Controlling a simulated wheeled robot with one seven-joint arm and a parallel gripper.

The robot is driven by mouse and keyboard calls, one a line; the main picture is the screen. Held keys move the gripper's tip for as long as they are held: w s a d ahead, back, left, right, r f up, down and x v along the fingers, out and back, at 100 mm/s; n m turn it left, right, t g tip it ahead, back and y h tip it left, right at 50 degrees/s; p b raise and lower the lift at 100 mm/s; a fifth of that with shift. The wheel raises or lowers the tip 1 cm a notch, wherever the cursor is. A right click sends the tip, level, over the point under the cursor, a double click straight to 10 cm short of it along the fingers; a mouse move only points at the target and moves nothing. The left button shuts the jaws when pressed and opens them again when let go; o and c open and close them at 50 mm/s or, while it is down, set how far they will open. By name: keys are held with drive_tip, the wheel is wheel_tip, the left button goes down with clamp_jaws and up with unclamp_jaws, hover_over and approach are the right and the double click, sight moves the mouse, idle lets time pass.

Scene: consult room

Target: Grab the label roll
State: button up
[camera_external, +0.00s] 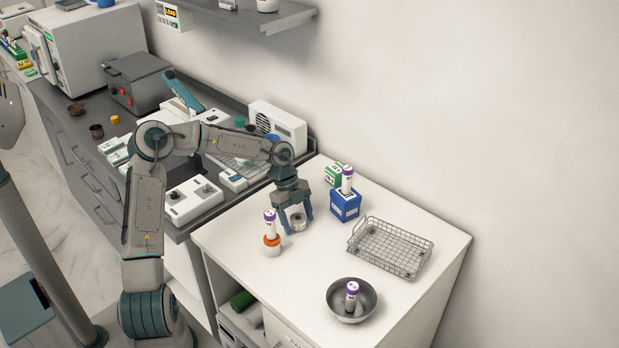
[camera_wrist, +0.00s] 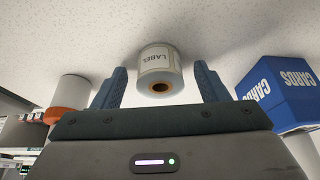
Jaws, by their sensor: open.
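The label roll (camera_external: 297,221) is a small white roll on the white table top. In the wrist view the label roll (camera_wrist: 160,68) shows the word LABEL on its side and a brown core facing me. My gripper (camera_external: 296,216) points down at the roll, with its fingers at the roll's left and right. In the wrist view my gripper (camera_wrist: 160,84) is open, and the roll appears between and just beyond the fingertips. Gaps show on both sides of the roll. I cannot tell the exact height of the fingertips above the table.
A white bottle with an orange band (camera_external: 272,243) and purple-capped tube stands left of my gripper. A blue CARDS box (camera_external: 345,206) stands to the right, with a green box (camera_external: 332,174) behind. A wire basket (camera_external: 391,247) and metal bowl (camera_external: 340,310) are farther right. The table's front is clear.

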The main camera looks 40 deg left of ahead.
drive_tip(key=c, duration=1.1)
drive_tip(key=shift+o, duration=0.2)
drive_tip(key=shift+r, duration=0.15)
